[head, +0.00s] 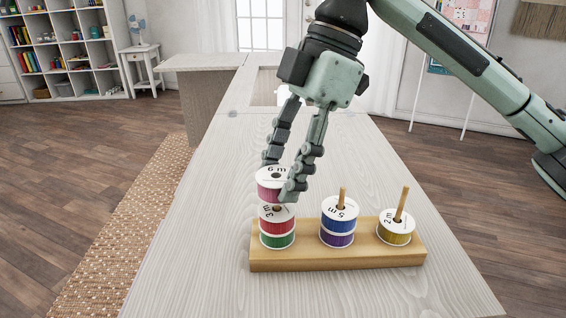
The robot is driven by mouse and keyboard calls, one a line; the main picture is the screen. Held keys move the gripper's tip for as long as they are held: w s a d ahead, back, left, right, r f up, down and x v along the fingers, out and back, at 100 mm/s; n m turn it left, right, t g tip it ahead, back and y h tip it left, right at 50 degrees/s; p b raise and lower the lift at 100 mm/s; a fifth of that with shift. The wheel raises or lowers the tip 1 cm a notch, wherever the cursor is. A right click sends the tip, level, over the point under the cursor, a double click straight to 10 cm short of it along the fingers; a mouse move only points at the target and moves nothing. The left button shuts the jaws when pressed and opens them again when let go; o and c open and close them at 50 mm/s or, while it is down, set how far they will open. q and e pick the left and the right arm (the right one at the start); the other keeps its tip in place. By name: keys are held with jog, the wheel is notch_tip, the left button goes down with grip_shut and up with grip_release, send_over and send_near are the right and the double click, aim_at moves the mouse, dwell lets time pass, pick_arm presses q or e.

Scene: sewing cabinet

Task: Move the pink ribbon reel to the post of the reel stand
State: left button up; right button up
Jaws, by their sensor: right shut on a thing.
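The pink ribbon reel (271,187), with a white top marked "6 m", is between the fingers of my right gripper (280,188). The gripper points down and is shut on the reel. The reel is above the left post of the wooden reel stand (340,260). Below it on that post are a red reel (277,227) and a green reel (278,241). A small gap with the post's tip shows between the pink and red reels. My left gripper is not in view.
The middle post (342,195) carries a blue reel (339,224) over a purple reel (338,240). The right post (402,204) carries one yellow reel (397,236). The pale table (200,240) is clear left of the stand.

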jog(key=shift+f, duration=0.8)
jog(key=o, duration=1.1)
jog(key=shift+c, duration=0.2)
jog(key=v, duration=1.2)
